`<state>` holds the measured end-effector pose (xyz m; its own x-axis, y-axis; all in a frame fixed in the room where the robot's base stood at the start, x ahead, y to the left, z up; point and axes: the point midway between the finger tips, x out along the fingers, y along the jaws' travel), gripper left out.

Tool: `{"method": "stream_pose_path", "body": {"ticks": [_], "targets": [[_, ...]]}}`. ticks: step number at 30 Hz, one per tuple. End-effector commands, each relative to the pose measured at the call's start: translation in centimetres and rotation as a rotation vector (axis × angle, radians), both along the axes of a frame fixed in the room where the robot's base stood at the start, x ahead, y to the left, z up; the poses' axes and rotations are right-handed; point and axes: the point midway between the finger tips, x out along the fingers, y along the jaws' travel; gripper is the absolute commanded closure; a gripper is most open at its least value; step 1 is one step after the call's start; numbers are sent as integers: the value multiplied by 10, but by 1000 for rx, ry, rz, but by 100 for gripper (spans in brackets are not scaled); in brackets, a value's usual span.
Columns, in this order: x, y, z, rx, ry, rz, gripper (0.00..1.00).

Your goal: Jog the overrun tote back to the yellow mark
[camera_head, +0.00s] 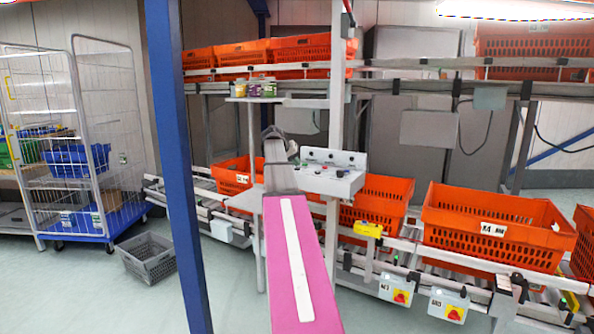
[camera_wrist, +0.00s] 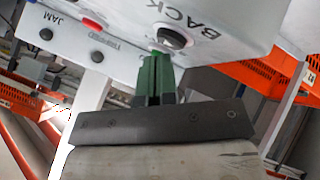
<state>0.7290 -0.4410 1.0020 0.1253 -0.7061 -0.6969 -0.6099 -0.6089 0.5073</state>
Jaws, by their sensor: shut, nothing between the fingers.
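My gripper (camera_wrist: 157,62) is shut and empty, its green fingertips held together at the lower left edge of the black button (camera_wrist: 172,38) labelled BACK. I cannot tell if they touch or press it. The button sits on a white control box (camera_head: 335,178), whose face also shows in the wrist view (camera_wrist: 130,20). An orange tote (camera_head: 380,196) stands on the lower conveyor behind the post, beside a yellow block (camera_head: 368,229) on the rail. Another orange tote (camera_head: 495,232) with a white label stands to its right.
The box also carries a red button (camera_wrist: 93,24) and a black one (camera_wrist: 46,34) near the word JAM. A white post (camera_head: 335,120) rises beside the box. A blue column (camera_head: 180,150) stands left of my arm. A grey crate (camera_head: 148,258) lies on the floor.

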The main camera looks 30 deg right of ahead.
Motion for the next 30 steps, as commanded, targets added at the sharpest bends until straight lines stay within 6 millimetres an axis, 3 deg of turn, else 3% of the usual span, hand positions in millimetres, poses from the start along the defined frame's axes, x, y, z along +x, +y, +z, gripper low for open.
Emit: {"method": "stream_pose_path", "body": {"ticks": [30], "targets": [[0,0,-8,0,0,0,100]]}}
